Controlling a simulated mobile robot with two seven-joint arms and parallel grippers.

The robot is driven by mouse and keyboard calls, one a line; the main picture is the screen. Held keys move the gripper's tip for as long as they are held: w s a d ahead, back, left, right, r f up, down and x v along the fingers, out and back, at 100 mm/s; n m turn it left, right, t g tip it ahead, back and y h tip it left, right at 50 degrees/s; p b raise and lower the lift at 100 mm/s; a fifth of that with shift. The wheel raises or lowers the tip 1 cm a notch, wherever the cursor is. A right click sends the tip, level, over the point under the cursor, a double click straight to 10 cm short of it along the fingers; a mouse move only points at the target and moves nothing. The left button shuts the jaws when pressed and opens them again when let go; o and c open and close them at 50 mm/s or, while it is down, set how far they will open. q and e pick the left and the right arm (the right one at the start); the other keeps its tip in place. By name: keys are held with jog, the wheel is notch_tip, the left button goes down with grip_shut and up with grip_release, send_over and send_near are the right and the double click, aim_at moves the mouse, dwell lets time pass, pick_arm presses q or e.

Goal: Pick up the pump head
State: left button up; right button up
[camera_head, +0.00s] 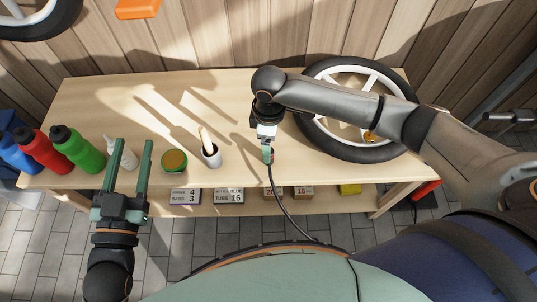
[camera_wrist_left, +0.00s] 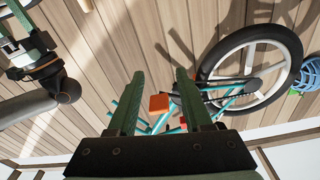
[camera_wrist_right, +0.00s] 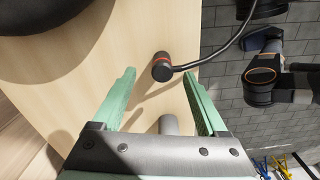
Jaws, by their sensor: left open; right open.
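The pump head (camera_wrist_right: 162,67) is a short black cylinder with a red ring and a black hose, near the bench edge in the right wrist view. In the head view the hose (camera_head: 284,206) runs from the right gripper's spot down past the bench front; the head itself is mostly hidden there. My right gripper (camera_wrist_right: 159,73) is open, pointing down, with the pump head showing between its fingertips; I see no contact. It also shows in the head view (camera_head: 267,151). My left gripper (camera_head: 131,144) is open and empty in front of the bench's left part.
On the workbench (camera_head: 120,95) a bicycle wheel (camera_head: 345,154) lies right, beneath my right arm. A green-topped tin (camera_head: 174,160), a cup with a brush (camera_head: 212,157), a white bottle (camera_head: 121,153) and colored bottles (camera_head: 77,149) stand left. Boxes (camera_head: 229,194) sit on the lower shelf.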

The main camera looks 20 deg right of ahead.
jog(key=f+b, duration=0.1)
jog(key=f, duration=0.1)
jog(key=f+b, duration=0.1)
jog(key=f, duration=0.1)
jog(key=shift+s+a+f, duration=0.1)
jog(key=shift+a+f, duration=0.1)
jog(key=shift+f, duration=0.1)
pick_arm(q)
jog(key=s+d+r+m+t+h, duration=0.1)
jog(key=s+r+m+t+h, duration=0.2)
jog(key=r, duration=0.8)
jog(key=shift+s+r+m+t+h, duration=0.15)
jog(key=shift+r+m+t+h, duration=0.25)
jog(key=shift+h, duration=0.5)
jog(key=shift+f, duration=0.1)
pick_arm(e)
grip_shut()
